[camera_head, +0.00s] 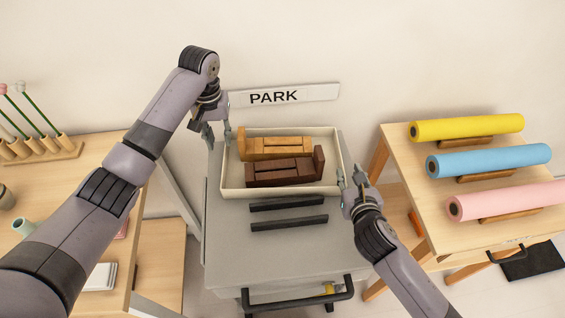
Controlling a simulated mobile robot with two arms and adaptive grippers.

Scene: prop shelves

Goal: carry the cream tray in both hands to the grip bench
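The cream tray (279,191) sits on the grey top of a cart (275,255) under a wall sign reading PARK. It holds a light brown wooden piece (275,153) and a dark brown one (282,176). My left gripper (217,136) is open at the tray's upper left corner, one finger outside the left wall and one near the rim. My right gripper (348,177) is open at the tray's right wall, its fingers pointing up the picture. I cannot tell whether either gripper touches the wall or straddles it.
Two dark bars (288,213) lie on the cart in front of the tray. The cart has a black handle (297,304). A wooden table (400,160) with yellow, blue and pink rolls stands right. A wooden bench (100,150) with flowers in a holder stands left.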

